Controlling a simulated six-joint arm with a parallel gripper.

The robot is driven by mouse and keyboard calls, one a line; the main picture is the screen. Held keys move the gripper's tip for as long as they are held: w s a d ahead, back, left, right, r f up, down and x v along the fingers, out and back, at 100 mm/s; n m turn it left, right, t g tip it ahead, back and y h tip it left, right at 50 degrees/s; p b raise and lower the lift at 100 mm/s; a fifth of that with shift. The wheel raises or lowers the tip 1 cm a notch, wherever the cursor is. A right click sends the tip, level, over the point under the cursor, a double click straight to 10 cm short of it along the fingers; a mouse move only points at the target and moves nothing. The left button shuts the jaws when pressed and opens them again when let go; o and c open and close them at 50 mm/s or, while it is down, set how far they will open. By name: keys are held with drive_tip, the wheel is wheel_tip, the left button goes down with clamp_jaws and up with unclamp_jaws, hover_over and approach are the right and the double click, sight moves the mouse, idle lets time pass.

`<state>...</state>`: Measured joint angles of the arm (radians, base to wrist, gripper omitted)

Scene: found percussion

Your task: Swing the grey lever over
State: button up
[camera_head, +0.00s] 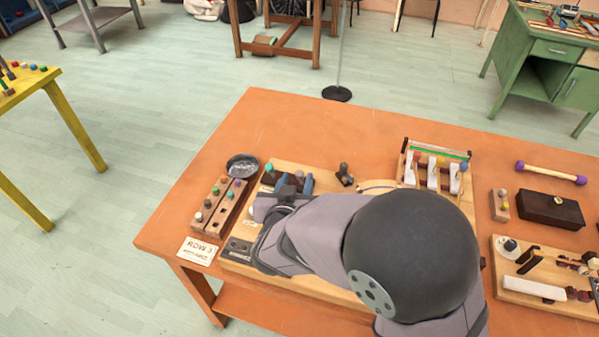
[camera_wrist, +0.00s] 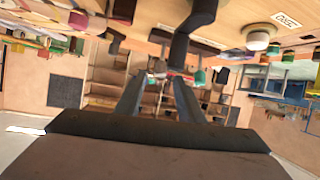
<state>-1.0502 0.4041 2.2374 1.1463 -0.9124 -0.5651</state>
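A dark grey bent bar (camera_wrist: 192,30), which looks like the lever, hangs from the upside-down board in the wrist view. Its end is just beyond my fingertips, and I cannot tell if it touches them. My gripper (camera_wrist: 158,84) is open, its two fingers apart with no object clearly held between them. In the head view my gripper (camera_head: 295,184) is low over the left part of the wooden board (camera_head: 285,284). My arm covers much of that board, and I cannot make out the lever for certain there.
Two wooden peg strips (camera_head: 218,208) and a dark round dish (camera_head: 242,166) lie left of the board. A small dark fixture (camera_head: 344,174) stands behind my arm. A rack with white levers (camera_head: 432,172) is to the right. The orange table (camera_head: 290,125) is clear at the back.

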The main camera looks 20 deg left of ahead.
sight(299, 174)
drive_tip(key=shift+x, duration=2.45)
clamp_jaws()
